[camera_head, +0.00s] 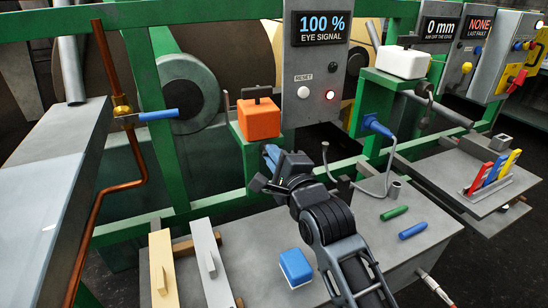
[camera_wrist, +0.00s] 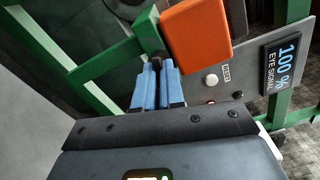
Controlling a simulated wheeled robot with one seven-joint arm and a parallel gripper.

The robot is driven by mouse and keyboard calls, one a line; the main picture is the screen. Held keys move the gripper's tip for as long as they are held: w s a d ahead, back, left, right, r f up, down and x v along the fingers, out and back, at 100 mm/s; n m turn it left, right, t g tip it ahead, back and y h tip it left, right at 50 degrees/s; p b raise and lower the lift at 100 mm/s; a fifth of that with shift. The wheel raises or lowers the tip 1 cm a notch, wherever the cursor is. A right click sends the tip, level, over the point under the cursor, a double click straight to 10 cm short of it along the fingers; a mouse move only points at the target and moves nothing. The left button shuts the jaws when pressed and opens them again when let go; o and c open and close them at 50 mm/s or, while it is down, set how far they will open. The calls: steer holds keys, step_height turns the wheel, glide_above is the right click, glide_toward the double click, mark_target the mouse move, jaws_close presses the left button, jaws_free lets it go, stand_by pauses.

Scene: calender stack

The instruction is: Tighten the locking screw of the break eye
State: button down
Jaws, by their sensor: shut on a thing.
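The orange break eye box (camera_head: 259,118) sits on a green bracket beside the display panel, with a black handle on its top. It also shows in the wrist view (camera_wrist: 197,32). My gripper (camera_head: 270,155) is just below and in front of the box. In the wrist view its blue fingers (camera_wrist: 157,72) are close together, with their tips at a small dark knob (camera_wrist: 154,48) beside the orange box. This appears to be the locking screw, and the fingers are shut on it. The fingers largely hide the screw in the head view.
The panel (camera_head: 320,30) reads 100 % eye signal, with a lit red button (camera_head: 330,95). A white box (camera_head: 402,61) stands on another green bracket to the right. The grey table (camera_head: 350,230) holds a blue block (camera_head: 295,267), green and blue rods, and wooden and grey bars.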

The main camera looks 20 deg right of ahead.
steer(key=shift+f+m, duration=0.1)
steer(key=shift+m, duration=0.9)
steer(key=c, duration=1.2)
jaws_free()
steer(key=shift+c, duration=0.2)
steer(key=s+b, duration=0.1)
steer(key=s, duration=0.6)
steer(key=shift+s, duration=0.4)
